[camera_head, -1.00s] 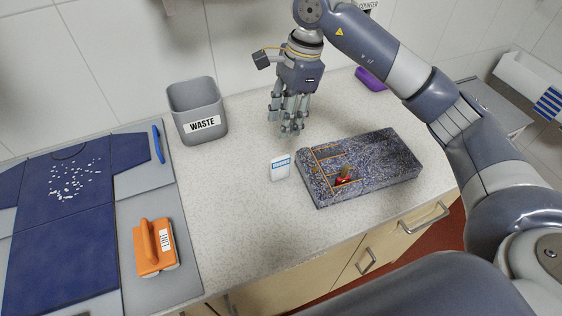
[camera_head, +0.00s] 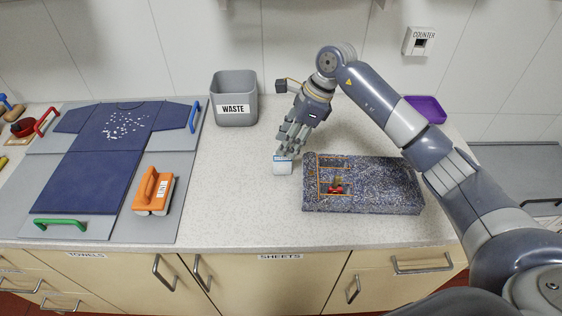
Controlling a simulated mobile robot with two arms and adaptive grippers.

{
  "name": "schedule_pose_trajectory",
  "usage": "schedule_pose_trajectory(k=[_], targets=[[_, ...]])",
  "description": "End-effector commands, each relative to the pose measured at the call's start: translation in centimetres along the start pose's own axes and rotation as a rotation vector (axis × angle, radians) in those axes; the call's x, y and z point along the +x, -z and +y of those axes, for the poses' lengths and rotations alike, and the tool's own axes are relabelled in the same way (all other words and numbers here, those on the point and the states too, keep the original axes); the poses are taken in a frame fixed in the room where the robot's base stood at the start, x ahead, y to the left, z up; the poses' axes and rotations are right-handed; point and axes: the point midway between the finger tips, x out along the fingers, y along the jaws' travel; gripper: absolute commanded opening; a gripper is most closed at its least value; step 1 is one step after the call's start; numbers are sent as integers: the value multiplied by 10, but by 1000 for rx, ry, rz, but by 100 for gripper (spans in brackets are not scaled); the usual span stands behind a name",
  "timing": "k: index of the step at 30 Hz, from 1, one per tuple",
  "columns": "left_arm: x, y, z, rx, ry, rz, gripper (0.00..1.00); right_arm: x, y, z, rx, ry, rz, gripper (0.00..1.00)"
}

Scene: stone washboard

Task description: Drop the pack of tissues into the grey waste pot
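The pack of tissues (camera_head: 283,168), small and white with a blue band at its top, is on the pale counter just left of the stone slab. The grey waste pot (camera_head: 235,104), labelled WASTE, stands at the back of the counter, up and left of the pack. My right gripper (camera_head: 286,152) points down at the top of the pack, its fingers overlapping the pack's upper edge in the picture. I cannot tell whether the fingers touch it or are closed on it. My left gripper is out of view.
The speckled stone washboard (camera_head: 385,188) with orange lines and a small red item (camera_head: 337,188) lies to the right. An orange brush (camera_head: 152,192) and a blue shirt (camera_head: 88,165) lie on a grey board at left. A purple tub (camera_head: 427,108) stands behind my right arm.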

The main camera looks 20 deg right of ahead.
Motion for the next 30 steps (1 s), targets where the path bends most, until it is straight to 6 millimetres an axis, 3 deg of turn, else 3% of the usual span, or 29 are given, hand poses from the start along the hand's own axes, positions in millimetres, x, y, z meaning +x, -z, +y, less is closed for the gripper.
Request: schedule_pose_trajectory(k=[5, 13, 18, 24, 25, 30], targets=[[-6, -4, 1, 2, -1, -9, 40, 10, 0, 2, 0, -2, 1, 36], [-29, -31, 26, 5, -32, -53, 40, 43, 2, 9, 2, -4, 1, 36], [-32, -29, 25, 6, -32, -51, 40, 58, 3, 8, 1, 0, 1, 36], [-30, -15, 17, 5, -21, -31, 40, 60, 4, 8, 0, 1, 1, 36], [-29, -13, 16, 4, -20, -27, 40, 60, 4, 8, 0, 1, 1, 34], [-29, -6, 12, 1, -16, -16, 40, 60, 4, 8, 0, 1, 1, 0]])
